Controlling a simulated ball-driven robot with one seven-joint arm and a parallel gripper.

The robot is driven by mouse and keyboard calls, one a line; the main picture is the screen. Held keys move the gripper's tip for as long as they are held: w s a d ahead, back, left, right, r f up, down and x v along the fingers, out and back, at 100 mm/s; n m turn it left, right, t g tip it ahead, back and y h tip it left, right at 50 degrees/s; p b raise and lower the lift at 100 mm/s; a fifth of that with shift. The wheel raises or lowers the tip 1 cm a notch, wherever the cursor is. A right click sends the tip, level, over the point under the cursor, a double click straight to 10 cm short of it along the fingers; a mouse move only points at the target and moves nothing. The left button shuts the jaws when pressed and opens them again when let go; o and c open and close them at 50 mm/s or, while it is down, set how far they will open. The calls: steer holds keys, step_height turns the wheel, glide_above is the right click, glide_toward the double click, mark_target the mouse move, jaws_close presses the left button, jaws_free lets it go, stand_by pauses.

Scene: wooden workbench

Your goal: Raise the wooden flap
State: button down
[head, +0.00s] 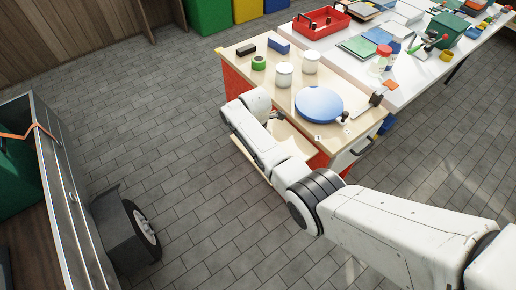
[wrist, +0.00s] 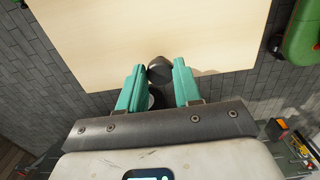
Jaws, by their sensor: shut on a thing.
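The wooden flap is a pale panel (wrist: 150,35) that fills the upper middle of the wrist view. In the head view its light wood (head: 290,139) shows in part at the near side of the workbench, below the top, with my arm across it. My gripper (wrist: 160,67) has its two green fingers at the flap's near edge, shut on a dark round knob (wrist: 159,72) there. In the head view the fingers are hidden behind my arm.
The workbench top (head: 262,88) holds a blue disc (head: 319,103), white jars (head: 283,75), a green roll (head: 259,63) and small blocks. A white table (head: 405,92) with tools adjoins it. A cart (head: 62,170) stands at left; tiled floor between is clear.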

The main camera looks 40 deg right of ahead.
stand_by(0.3)
steer(key=c, duration=0.8)
jaws_free()
steer(key=shift+r, duration=0.1)
step_height(320, 180, up, 11)
steer(key=shift+f, duration=0.15)
